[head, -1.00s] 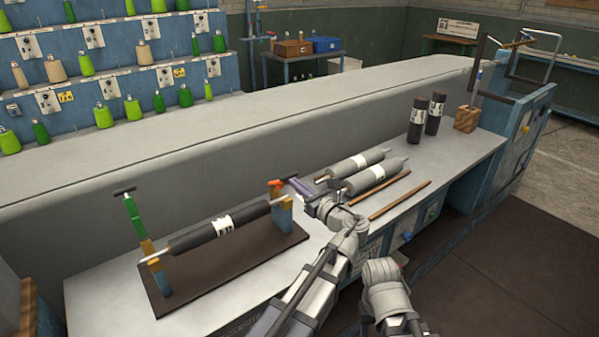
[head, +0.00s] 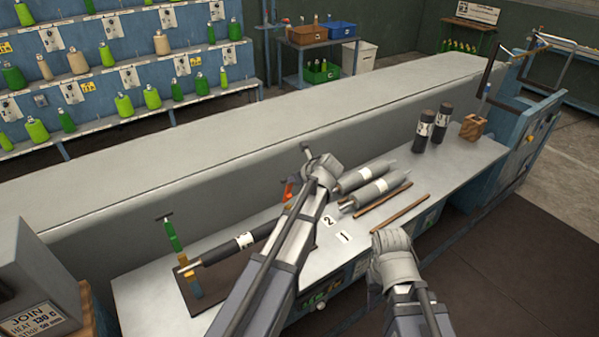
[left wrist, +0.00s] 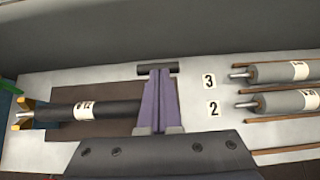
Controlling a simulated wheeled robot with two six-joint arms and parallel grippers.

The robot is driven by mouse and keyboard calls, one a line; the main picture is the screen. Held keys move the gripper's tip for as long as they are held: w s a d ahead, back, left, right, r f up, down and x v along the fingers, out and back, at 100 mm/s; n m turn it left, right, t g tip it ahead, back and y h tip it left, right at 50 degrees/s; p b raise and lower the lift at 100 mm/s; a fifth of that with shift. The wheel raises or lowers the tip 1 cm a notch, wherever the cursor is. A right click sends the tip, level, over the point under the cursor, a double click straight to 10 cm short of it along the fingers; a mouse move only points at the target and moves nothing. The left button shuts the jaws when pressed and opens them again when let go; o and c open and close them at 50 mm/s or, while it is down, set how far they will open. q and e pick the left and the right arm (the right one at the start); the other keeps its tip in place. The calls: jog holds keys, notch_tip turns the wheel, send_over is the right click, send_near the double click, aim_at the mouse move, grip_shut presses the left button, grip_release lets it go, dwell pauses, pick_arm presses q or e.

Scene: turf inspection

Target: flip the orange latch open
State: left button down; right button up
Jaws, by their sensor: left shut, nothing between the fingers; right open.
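The orange latch (head: 288,190) shows only as a small piece at the right end of the roller stand, mostly hidden behind my left arm. How far it is tilted I cannot tell for sure. My left gripper (head: 307,156) is shut and empty, just above and right of that piece. In the left wrist view its purple fingers (left wrist: 158,82) lie together over the stand's right end, with a dark crossbar (left wrist: 157,68) at their tips; no orange shows there. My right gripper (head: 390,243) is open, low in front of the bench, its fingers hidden.
A dark roller (left wrist: 108,108) lies on the brown base (left wrist: 60,148). The green latch (head: 173,235) stands upright at its left end. Grey rollers (head: 382,188) and brown rods (head: 410,209) lie to the right. Number labels (left wrist: 209,82) mark the clear bench between. A raised grey ledge (head: 230,140) runs behind.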

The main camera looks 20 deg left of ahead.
pick_arm(q)
jog(key=w+a+g+h+p, duration=0.3)
jog(key=w+a+h+p, duration=0.1)
jog(key=w+a, duration=0.1)
jog(key=shift+a+r+p, duration=0.3)
jog(key=shift+a+r, duration=0.1)
jog(key=shift+a, duration=0.45)
pick_arm(e)
notch_tip(320, 180, up, 6)
pick_arm(q)
jog(key=shift+w, duration=0.1)
jog(key=shift+r, duration=0.1)
pick_arm(e)
jog(key=shift+r, duration=0.15)
